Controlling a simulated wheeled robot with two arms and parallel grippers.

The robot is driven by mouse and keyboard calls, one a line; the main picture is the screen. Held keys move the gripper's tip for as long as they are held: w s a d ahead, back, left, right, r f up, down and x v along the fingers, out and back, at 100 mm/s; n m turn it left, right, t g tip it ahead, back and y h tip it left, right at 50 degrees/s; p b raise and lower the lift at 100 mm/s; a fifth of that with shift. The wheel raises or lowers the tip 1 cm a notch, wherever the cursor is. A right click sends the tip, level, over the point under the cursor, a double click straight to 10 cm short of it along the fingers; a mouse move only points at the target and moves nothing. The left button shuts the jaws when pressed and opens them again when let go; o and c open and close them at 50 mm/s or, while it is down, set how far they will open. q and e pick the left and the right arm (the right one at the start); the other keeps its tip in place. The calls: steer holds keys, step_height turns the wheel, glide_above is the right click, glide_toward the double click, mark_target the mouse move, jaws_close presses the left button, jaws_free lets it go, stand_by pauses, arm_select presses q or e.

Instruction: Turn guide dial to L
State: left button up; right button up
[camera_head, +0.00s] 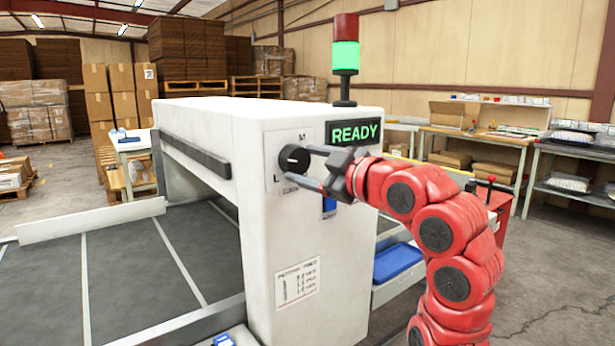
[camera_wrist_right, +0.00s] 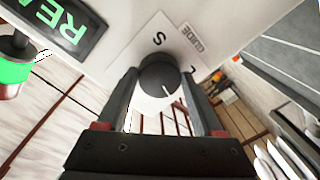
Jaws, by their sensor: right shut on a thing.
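The guide dial (camera_head: 292,157) is a round black knob on the front face of the white machine (camera_head: 205,118). It also shows in the right wrist view (camera_wrist_right: 158,72), with a white pointer line on its face. In the head view an M stands above the dial and an L at its lower left. The wrist view shows an S, an L and the word GUIDE around it. My right gripper (camera_head: 297,164) is shut on the dial, one finger on each side, also in the wrist view (camera_wrist_right: 164,82). My left gripper is out of view.
A green READY display (camera_head: 354,133) is right of the dial. A signal tower (camera_head: 345,55) glows green on top. A paper notice (camera_head: 298,284) is below the dial. A grey conveyor (camera_head: 130,262) runs at the left, and a blue tray (camera_head: 398,262) is at the right.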

steer(key=n+b, duration=0.1)
steer(key=n, duration=0.4)
steer(key=shift+r+h+b, duration=0.1)
steer(key=shift+h+b, duration=0.2)
steer(key=n, duration=0.3)
steer(key=shift+r+n+b, duration=0.1)
steer(key=shift+n+b, duration=0.2)
steer(key=shift+r+n+t+h, duration=0.1)
steer(key=shift+n+t+h, duration=0.2)
steer(key=shift+n, duration=1.1)
steer(key=o, duration=1.4)
steer(key=shift+d, duration=0.1)
steer(key=p+v, duration=0.3)
steer(key=v, duration=1.4)
steer(key=shift+s+r, duration=0.1)
steer(key=shift+s, duration=0.05)
